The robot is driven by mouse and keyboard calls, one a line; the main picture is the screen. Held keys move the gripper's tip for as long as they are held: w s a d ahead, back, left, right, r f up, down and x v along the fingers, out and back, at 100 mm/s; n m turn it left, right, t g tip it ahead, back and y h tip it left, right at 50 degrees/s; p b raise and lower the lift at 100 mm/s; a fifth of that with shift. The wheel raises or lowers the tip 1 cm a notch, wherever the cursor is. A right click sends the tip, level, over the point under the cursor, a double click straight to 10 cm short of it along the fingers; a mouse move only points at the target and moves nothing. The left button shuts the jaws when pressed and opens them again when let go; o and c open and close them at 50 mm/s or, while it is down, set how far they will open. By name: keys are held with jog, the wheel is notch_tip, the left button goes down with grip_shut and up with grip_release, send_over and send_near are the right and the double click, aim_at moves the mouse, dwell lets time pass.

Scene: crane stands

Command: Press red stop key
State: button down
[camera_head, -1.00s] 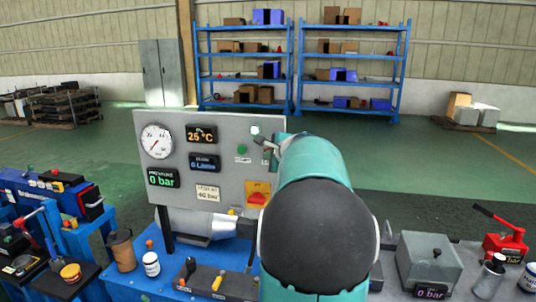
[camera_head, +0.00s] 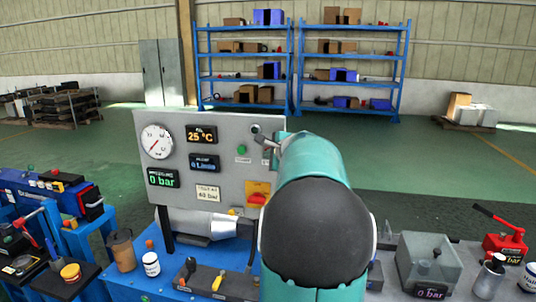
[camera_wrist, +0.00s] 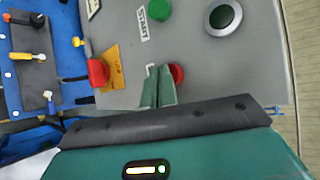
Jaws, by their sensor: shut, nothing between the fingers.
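The grey control panel (camera_head: 222,182) stands on the blue bench. In the wrist view, the red stop key (camera_wrist: 178,74) is a round red button on the panel (camera_wrist: 195,50), partly hidden behind my fingers. My gripper (camera_wrist: 158,70) is shut and empty, its tips at the left edge of the key. I cannot tell whether they touch it. In the head view, my gripper (camera_head: 265,139) is at the panel's upper right, and the red key is hidden behind my arm. The green start button (camera_wrist: 158,9) and a dark green round lamp (camera_wrist: 222,17) are nearby.
A red switch (camera_wrist: 98,72) on a yellow plate (camera_wrist: 116,68) is close to my fingers. The lamp (camera_head: 255,129) and green button (camera_head: 241,149) also show in the head view. The pressure display (camera_head: 163,179) reads 0 bar. Bottles and tools crowd the bench below.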

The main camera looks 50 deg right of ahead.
jog(key=shift+d, duration=0.1)
dwell(0.5)
jog(key=shift+s+a, duration=0.4)
jog(key=shift+a, duration=0.45)
jog(key=shift+a, duration=0.1)
jog(key=a, duration=0.1)
jog(key=s+a, duration=0.1)
jog(key=a, duration=0.1)
jog(key=s+a, duration=0.1)
jog(key=shift+a, duration=0.2)
dwell(0.6)
